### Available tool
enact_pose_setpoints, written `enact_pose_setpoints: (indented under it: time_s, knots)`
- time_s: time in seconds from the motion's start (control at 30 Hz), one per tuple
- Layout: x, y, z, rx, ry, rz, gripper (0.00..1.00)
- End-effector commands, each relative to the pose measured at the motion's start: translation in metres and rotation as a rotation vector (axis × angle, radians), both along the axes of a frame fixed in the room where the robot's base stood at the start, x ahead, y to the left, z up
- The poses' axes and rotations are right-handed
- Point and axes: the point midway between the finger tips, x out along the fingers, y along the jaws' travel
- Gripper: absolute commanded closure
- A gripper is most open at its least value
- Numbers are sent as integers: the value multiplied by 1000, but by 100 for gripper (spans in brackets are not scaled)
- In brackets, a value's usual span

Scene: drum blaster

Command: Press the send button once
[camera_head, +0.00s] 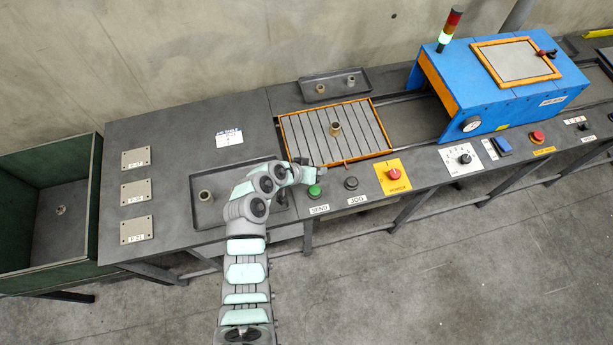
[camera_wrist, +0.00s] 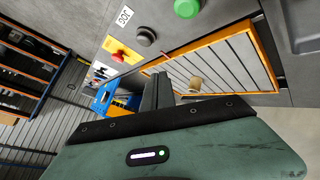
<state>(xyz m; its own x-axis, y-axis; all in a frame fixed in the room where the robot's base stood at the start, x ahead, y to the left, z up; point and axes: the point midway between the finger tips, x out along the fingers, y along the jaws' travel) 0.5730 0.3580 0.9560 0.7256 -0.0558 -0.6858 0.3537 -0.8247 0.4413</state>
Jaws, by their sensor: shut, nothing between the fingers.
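The green send button (camera_head: 314,190) sits on the console's front edge, above a label reading SEND (camera_head: 319,209). In the wrist view the green button (camera_wrist: 187,8) is at the top edge, partly cut off. My gripper (camera_head: 319,173) is just behind the green button in the head view, close to the orange-framed slatted bed. Its dark fingers (camera_wrist: 157,88) are together and empty in the wrist view, pointing over the console. They appear apart from the button; their height above the console is hard to tell.
A black JOG button (camera_head: 351,183) is right of the green one, then a red button (camera_head: 394,174) on a yellow plate. The slatted bed (camera_head: 362,148) carries a brass-coloured part (camera_head: 335,128). A dark tray (camera_head: 232,219) lies under my arm. A blue machine (camera_head: 517,90) stands right.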

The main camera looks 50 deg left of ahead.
Motion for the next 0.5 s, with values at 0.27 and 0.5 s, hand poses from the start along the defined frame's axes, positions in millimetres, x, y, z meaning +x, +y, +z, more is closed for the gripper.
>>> enact_pose_setpoints:
  time_s: [0.27,0.5]
  knots:
    - [-21,-10,4,-90,30,-87,100]
    - [-22,-11,4,-93,31,-91,100]
